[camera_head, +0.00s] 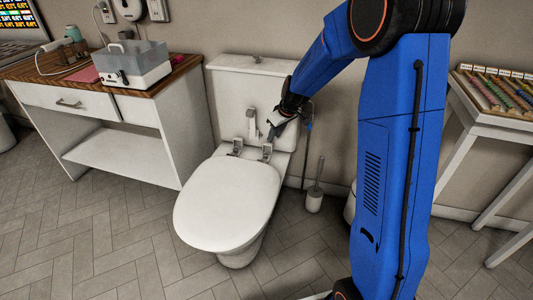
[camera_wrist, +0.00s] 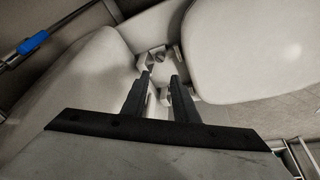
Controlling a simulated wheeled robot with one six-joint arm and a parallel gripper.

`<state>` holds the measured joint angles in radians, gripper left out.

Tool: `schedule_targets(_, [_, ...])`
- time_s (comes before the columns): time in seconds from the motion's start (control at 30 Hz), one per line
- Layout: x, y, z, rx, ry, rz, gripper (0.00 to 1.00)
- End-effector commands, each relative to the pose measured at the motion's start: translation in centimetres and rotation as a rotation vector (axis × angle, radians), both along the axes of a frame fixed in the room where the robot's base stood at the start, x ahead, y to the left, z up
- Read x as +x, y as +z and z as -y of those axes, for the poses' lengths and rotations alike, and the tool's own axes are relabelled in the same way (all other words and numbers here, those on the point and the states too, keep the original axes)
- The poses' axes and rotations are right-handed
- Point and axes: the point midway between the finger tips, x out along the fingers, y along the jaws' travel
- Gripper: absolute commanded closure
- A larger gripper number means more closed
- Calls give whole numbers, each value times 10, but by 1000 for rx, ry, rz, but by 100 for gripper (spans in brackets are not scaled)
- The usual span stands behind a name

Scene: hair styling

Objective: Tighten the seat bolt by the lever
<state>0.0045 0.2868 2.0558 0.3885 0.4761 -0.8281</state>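The white toilet seat and lid (camera_head: 228,200) are down on the bowl. Two grey hinge fittings, the left one (camera_head: 236,148) and the right one (camera_head: 267,152), stand at the back of the seat. A pale upright lever-like part (camera_head: 252,124) is at the cistern front. My gripper (camera_head: 271,132) points down just above the right fitting. In the wrist view, my gripper (camera_wrist: 160,78) has two dark fingers apart. A hinge fitting (camera_wrist: 158,57) shows beyond the fingertips, and another metal part sits close by the right finger. I cannot tell whether the fingers touch anything.
The cistern (camera_head: 232,95) stands close behind my gripper. A toilet brush (camera_head: 314,198) and a blue-ended hose (camera_wrist: 33,42) are beside the toilet. A wooden-topped desk (camera_head: 45,70) is at left and a rack table (camera_head: 500,122) at right. The floor in front is clear.

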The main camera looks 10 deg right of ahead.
Motion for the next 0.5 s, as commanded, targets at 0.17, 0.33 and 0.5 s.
schedule_targets(0.17, [11,-31,-6,0,0,-2,73])
schedule_targets(0.33, [20,-58,-11,1,0,-4,73])
schedule_targets(0.5, [30,-84,-16,0,-1,-2,73])
